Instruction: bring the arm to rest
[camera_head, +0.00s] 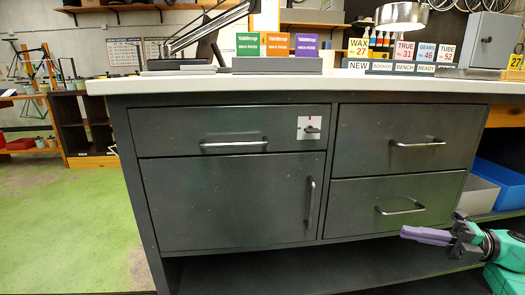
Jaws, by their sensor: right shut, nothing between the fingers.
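My right gripper (405,234) comes in from the lower right, in front of the dark workbench cabinet (230,200). Its purple fingers are shut together with nothing between them. It points left, just below the handle of the lower right drawer (390,202), and looks apart from it. My left gripper is not in view.
The white worktop (300,82) carries several coloured boxes (277,44), number cards (404,51) and a lamp (402,14). The drawers and the cabinet door (230,203) are closed. A blue bin (502,180) stands at the right. Green floor (60,220) is clear at left.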

